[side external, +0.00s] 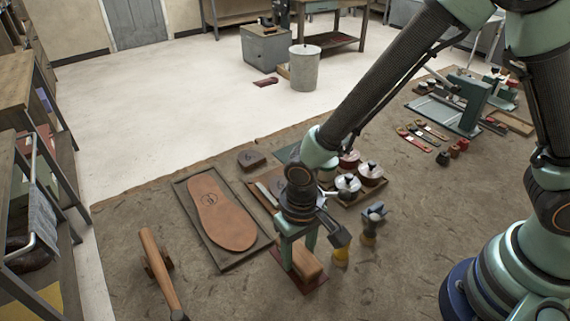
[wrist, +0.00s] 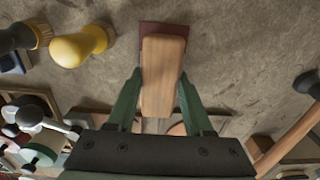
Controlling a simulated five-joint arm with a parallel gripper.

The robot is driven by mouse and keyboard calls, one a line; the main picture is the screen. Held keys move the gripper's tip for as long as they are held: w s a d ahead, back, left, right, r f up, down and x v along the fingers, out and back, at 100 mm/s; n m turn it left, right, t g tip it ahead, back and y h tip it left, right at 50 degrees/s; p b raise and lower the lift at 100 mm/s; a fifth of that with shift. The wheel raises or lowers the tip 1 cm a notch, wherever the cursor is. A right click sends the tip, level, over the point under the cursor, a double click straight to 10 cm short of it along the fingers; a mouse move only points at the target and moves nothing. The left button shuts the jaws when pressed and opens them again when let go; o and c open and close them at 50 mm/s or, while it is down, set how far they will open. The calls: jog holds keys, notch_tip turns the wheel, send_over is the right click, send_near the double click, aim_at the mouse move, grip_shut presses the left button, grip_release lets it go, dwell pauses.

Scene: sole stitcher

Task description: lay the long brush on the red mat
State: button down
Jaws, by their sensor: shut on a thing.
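The long brush (side external: 308,264), a pale wooden block, is between the fingers of my gripper (side external: 299,258), which is shut on it. In the wrist view the brush (wrist: 162,85) lies lengthwise between the two green fingers of my gripper (wrist: 160,75). The red mat (side external: 308,289) is flat on the brown work surface under the brush. In the wrist view the mat (wrist: 163,28) shows beyond the brush's far end, and the brush covers part of it. I cannot tell whether the brush touches the mat or is just above it.
A leather sole (side external: 221,212) lies in a tray to the left, with a hammer (side external: 160,270) nearer. Lidded pots (side external: 370,174) stand behind. Bare surface lies front right.

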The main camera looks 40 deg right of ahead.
aim_at(298, 252)
jog(key=shift+f, duration=0.1)
jog(key=shift+c, duration=1.4)
grip_release()
notch_tip(298, 252, up, 12)
jog(key=d+r+t, duration=0.2)
jog(key=d+r, duration=0.4)
jog(key=d, duration=0.4)
jog(key=d+r+t, duration=0.3)
jog(key=d+r, duration=0.3)
jog(key=d, duration=0.5)
jog(key=shift+d+t, duration=0.25)
jog(key=shift+t, duration=0.05)
jog(key=shift+r, duration=0.1)
